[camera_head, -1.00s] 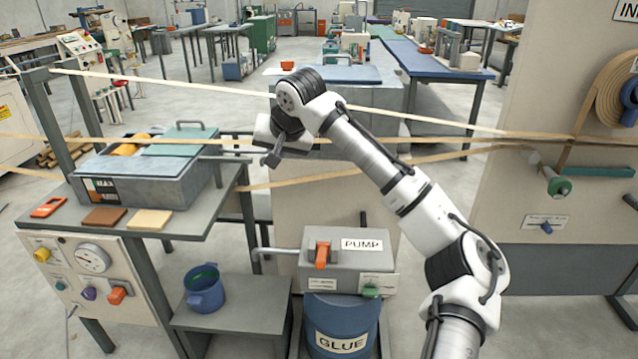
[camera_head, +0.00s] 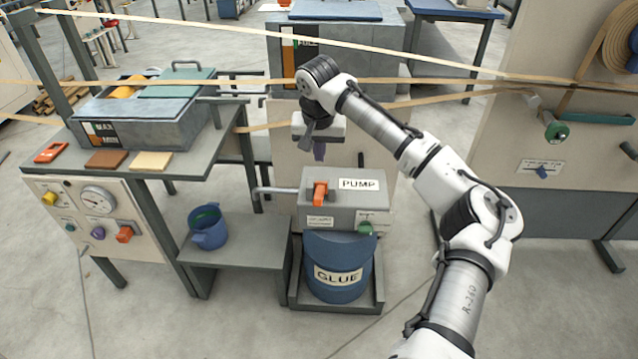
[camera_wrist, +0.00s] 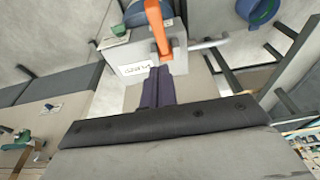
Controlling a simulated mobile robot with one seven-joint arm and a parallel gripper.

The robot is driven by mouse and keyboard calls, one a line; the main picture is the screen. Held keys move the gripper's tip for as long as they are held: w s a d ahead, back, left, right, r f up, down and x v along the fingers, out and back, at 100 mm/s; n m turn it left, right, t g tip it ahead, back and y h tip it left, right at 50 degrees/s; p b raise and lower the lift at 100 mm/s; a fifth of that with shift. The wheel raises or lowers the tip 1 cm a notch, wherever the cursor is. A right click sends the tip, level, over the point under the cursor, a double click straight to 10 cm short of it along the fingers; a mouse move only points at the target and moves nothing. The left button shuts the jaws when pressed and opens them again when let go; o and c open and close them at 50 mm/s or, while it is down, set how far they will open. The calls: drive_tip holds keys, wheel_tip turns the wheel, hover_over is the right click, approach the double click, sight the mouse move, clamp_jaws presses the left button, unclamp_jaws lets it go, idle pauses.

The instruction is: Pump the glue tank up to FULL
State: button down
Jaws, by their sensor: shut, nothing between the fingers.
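The grey pump box (camera_head: 345,199) with its PUMP label sits on top of the blue glue drum (camera_head: 337,268). An orange lever (camera_head: 320,193) stands on the box's front, and a green knob (camera_head: 366,228) is at its lower right. My gripper (camera_head: 319,154) points down just above and behind the box, apart from the lever. In the wrist view my gripper (camera_wrist: 158,85) is shut and empty, its fingertips near the PUMP label. The orange lever (camera_wrist: 157,25) is just beyond the fingertips there.
A pipe (camera_head: 272,190) runs left from the pump box. The panel with a gauge (camera_head: 98,200) stands further left. Paper strips (camera_head: 445,98) cross behind and above my gripper. The floor in front is clear.

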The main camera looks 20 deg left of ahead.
drive_tip(key=p, duration=0.1)
hover_over(319, 194)
drive_tip(key=w, duration=0.1)
drive_tip(key=x, duration=0.4)
drive_tip(key=s+x, duration=0.1)
drive_tip(key=x, duration=0.1)
drive_tip(key=shift+d+f, duration=0.1)
drive_tip(key=shift+f, duration=0.4)
drive_tip(key=shift+s+d+f+p, duration=0.1)
drive_tip(key=shift+s+f+p, duration=0.1)
drive_tip(key=shift+s+f, duration=0.25)
drive_tip(key=shift+s+d+f+p, duration=0.1)
drive_tip(key=shift+s+f+p, duration=0.1)
drive_tip(key=shift+f, duration=0.35)
drive_tip(key=shift+s+f, duration=0.3)
drive_tip(key=shift+f, duration=0.25)
